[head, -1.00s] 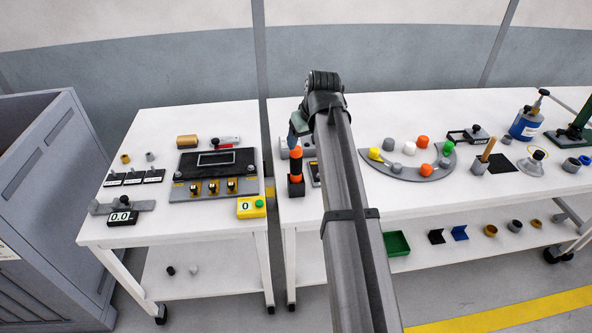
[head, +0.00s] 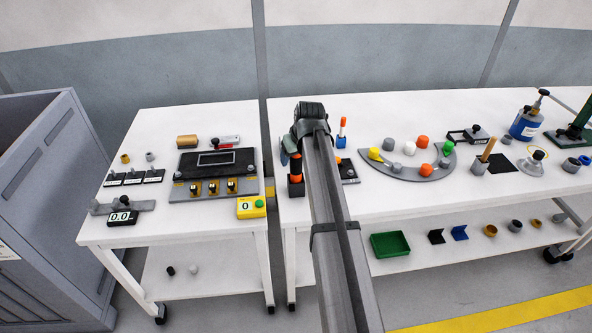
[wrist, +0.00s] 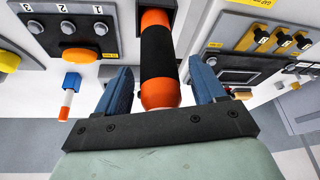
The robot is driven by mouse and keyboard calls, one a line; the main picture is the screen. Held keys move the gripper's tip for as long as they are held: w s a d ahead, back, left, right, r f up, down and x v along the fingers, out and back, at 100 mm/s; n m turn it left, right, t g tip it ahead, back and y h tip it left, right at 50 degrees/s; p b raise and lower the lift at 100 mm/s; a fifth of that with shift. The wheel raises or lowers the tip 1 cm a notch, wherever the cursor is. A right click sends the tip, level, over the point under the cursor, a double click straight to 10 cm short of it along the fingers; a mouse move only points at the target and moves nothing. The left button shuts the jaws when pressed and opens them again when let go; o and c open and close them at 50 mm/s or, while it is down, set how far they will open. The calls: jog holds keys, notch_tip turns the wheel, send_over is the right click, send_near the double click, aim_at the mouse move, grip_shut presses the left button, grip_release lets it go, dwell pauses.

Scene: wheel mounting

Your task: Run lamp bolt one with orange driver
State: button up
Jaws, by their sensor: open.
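The orange driver (head: 296,172), with an orange and black handle, stands upright in a dark holder on the right-hand table. In the wrist view the driver (wrist: 158,52) lies between my two blue fingers. My gripper (wrist: 162,72) is open around the handle, with a gap visible on each side. In the head view my gripper (head: 289,152) is at the driver's top, partly hidden by my arm. A panel numbered 1, 2, 3 (wrist: 45,40) with grey bolt-like knobs and an orange dome shows at upper left in the wrist view. My arm hides most of it in the head view.
A blue and orange-tipped stick (head: 341,133) stands just right of my arm. A grey curved tray (head: 405,171) with coloured knobs lies further right. The left table carries a black device (head: 217,162) and a yellow counter box (head: 251,207).

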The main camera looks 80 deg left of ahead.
jog(key=shift+s+a+f, duration=0.1)
jog(key=shift+a+f, duration=0.15)
jog(key=shift+f, duration=0.4)
grip_shut()
